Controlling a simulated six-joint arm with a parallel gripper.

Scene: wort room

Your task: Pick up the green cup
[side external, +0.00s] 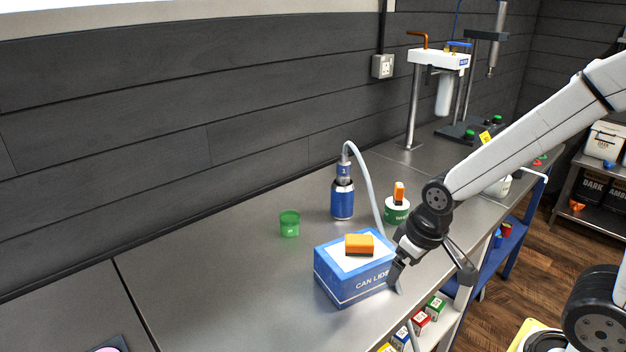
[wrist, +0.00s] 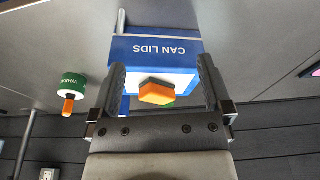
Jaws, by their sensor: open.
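The green cup (side external: 289,225) stands upright on the steel counter, left of and behind the blue can-lids box in the side view. My gripper (side external: 397,277) is at the right end of that box, well apart from the cup, with the box between them. In the wrist view my gripper (wrist: 160,82) is open, its two fingers spread, with nothing held between them. A small green sliver shows beside the orange sponge there; I cannot tell whether it is the cup. The rest of the cup is not visible in that view.
The can-lids box (side external: 335,283) carries an orange sponge (side external: 360,243). Behind it stand a blue bottle (side external: 342,202) with a grey hose and a green-and-white can (side external: 396,213) with an orange top. The counter (side external: 215,270) left of the cup is clear.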

